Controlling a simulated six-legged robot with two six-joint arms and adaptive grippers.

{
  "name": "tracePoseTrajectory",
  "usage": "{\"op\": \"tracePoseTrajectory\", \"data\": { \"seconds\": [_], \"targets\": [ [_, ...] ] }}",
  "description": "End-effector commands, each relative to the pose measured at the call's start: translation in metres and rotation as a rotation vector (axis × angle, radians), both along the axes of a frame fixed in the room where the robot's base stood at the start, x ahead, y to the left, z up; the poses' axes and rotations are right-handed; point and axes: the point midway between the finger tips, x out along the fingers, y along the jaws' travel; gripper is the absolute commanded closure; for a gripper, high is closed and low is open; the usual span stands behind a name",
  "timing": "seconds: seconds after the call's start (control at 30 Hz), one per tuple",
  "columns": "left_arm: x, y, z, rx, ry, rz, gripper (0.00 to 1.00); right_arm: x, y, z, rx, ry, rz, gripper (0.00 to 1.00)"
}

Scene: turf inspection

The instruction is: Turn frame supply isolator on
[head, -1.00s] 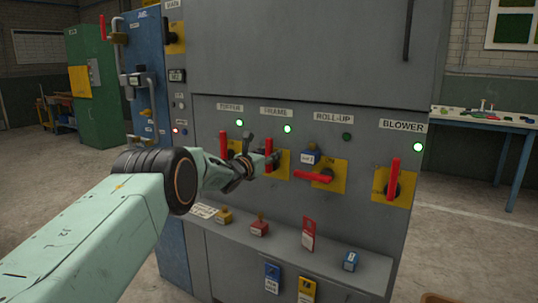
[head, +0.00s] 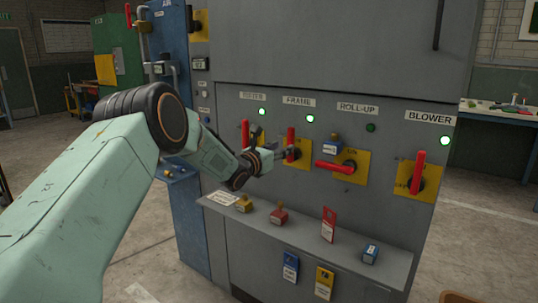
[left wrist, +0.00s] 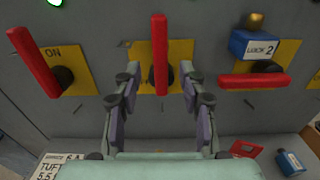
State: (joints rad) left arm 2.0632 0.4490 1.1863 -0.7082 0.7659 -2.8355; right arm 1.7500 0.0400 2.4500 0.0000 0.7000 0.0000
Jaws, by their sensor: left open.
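The frame isolator is a red handle (head: 291,142) on a yellow plate (head: 301,158), under the FRAME label (head: 299,102). The handle stands upright, and a green lamp (head: 310,118) above it is lit. My left gripper (head: 270,147) is at this handle, in front of the grey panel. In the left wrist view, the open fingers (left wrist: 159,80) stand on either side of the red handle (left wrist: 159,50), with visible gaps to both sides. Whether the fingertips touch the plate is unclear. My right gripper is not in view.
The tufter handle (head: 245,134) is upright to the left. The roll-up handle (head: 334,166) lies horizontal, with a blue lock (head: 332,146) above it and an unlit lamp (head: 371,128). The blower handle (head: 418,171) is upright. A ledge (head: 310,234) below carries locks and tags.

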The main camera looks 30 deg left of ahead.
Motion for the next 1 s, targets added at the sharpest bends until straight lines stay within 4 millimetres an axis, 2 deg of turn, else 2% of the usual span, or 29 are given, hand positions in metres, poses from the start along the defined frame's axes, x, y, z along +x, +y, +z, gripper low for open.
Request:
{"op": "tracePoseTrajectory", "data": {
  "seconds": [0.2,0.43,0.6,1.0],
  "targets": [
    [-0.027,0.002,0.001,-0.004,-0.001,0.001,0.58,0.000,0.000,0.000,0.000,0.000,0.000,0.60],
    [-0.050,0.004,0.001,-0.003,-0.001,-0.002,0.58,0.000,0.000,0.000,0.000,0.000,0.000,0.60],
    [-0.056,0.004,0.000,-0.003,0.000,-0.004,0.58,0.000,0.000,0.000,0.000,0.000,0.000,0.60],
    [-0.056,0.004,0.000,-0.002,-0.001,-0.004,0.58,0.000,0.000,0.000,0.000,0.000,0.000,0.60]
  ]
}}
